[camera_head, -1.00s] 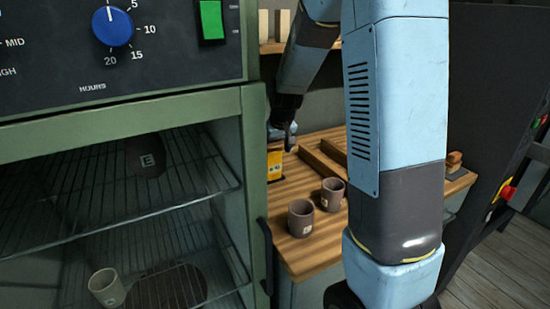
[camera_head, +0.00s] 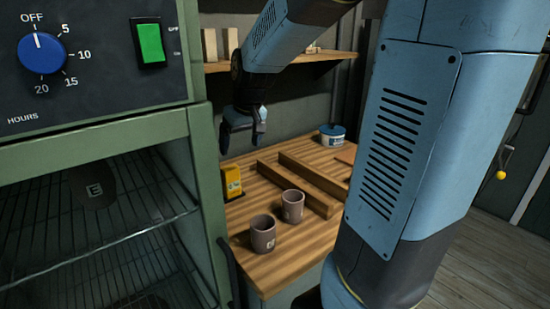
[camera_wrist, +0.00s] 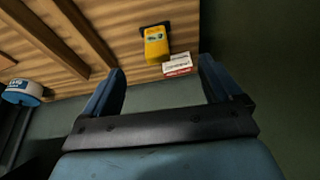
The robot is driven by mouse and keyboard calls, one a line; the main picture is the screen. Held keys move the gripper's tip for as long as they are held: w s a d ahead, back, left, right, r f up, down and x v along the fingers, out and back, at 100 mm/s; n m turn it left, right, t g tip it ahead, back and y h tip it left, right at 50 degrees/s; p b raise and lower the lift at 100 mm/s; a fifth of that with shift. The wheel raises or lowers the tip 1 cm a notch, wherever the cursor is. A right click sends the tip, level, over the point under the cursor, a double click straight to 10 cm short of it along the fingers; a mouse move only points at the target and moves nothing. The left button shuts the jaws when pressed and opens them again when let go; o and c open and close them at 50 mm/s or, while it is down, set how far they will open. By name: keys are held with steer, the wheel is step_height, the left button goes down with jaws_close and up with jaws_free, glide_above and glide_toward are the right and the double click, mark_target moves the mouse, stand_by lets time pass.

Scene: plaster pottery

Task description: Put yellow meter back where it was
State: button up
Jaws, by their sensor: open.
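The yellow meter (camera_head: 232,182) stands on the wooden worktop, beside the green cabinet, in the head view. In the wrist view the meter (camera_wrist: 156,46) stands against a dark piece (camera_wrist: 150,28), partly hidden behind it; I cannot tell whether they touch. My gripper (camera_head: 243,138) is above and behind the meter in the head view, clear of it. In the wrist view my gripper (camera_wrist: 162,78) is open and empty, with the meter beyond the gap between its fingers.
Two brown mugs (camera_head: 263,234) (camera_head: 292,206) stand on the worktop (camera_head: 280,272). Wooden rails (camera_head: 300,187) lie behind them, and a blue-white tub (camera_head: 332,135) stands at the back. A red-white box (camera_wrist: 178,66) lies near the meter. The green cabinet (camera_head: 208,190) borders the left.

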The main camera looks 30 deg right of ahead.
steer(key=s+r, duration=0.2)
steer(key=s, duration=0.8)
steer(key=s+r+m+t, duration=0.1)
steer(key=s+r, duration=0.1)
steer(key=s, duration=0.9)
steer(key=shift+r+m+t+h, duration=0.3)
steer(key=shift+r+h, duration=0.1)
